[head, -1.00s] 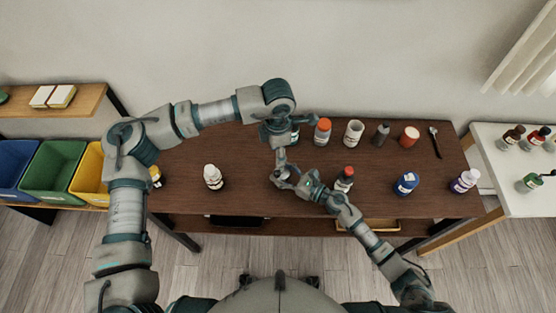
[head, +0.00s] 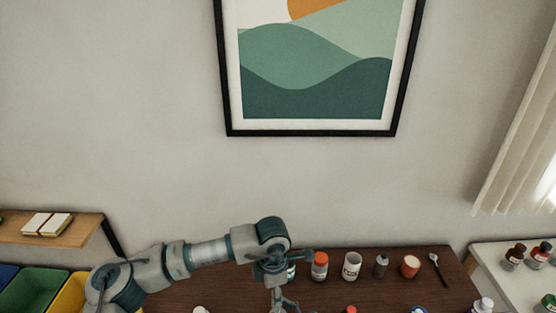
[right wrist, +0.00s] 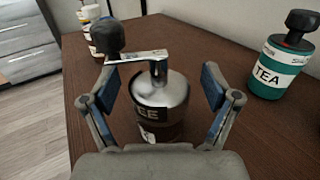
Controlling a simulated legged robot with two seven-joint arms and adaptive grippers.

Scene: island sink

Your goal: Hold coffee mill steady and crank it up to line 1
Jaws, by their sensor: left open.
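The coffee mill (right wrist: 160,92) stands upright on the brown table in the right wrist view, with a silver dome, a dark label ending in "EE" and a crank (right wrist: 137,56). The crank's black knob (right wrist: 107,38) points left. My right gripper (right wrist: 160,88) has its fingers on either side of the mill, with gaps visible between fingers and mill. My left gripper (head: 283,306) reaches down at the bottom edge of the head view, its fingers apart and partly cut off. The mill and my right gripper are not seen in the head view.
A teal TEA canister (right wrist: 277,67) stands right of the mill. Bins (head: 32,290) are at left.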

